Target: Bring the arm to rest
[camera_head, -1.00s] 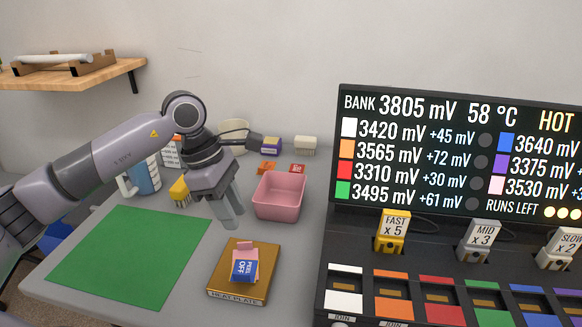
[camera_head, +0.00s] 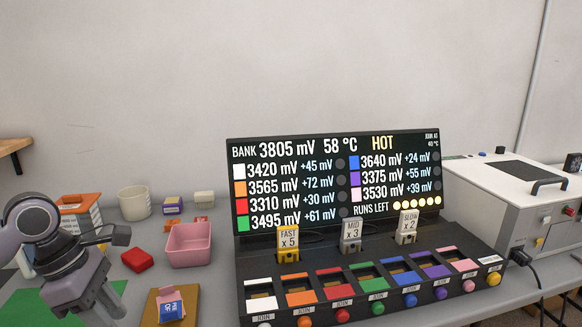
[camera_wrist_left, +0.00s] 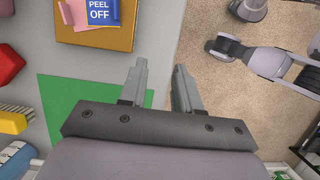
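The orange-brown heat plate (camera_wrist_left: 118,38) carries a pink piece and a blue "PEEL OFF" tag (camera_wrist_left: 102,12). The plate (camera_head: 150,312) also shows at the head view's bottom edge. My right gripper is not seen.
A pink bin (camera_head: 188,246) and a red block (camera_head: 137,259) lie near the arm. A cream pot (camera_head: 134,203) stands behind. The black bank console (camera_head: 340,190) fills the middle, with a white machine (camera_head: 520,195) at right. Bare floor (camera_wrist_left: 215,90) lies beside the table.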

